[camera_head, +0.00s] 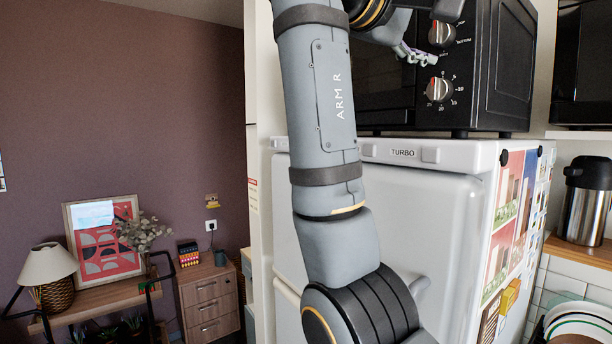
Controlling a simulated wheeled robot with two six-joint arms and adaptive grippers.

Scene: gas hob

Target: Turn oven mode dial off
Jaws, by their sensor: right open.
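A black toaster oven (500,75) stands on top of the white fridge. Its upper dial (441,34), with "BOTTOM" printed beside it, is silver with a dark and red centre grip. A lower numbered dial (438,89) sits below it. My right gripper (420,55) is at the oven's front, left of and between the two dials, its fingertips close to them. It is open, with nothing seen between its fingers. Whether it touches a dial is unclear. The oven's top is out of frame, and my right arm and wrist hide part of its front.
The white fridge (440,220), marked "TURBO", fills the middle below the oven. A steel flask (585,205) and plates (580,320) are at right. A lamp (47,265), framed picture (105,240) and wooden drawers (210,300) stand at left.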

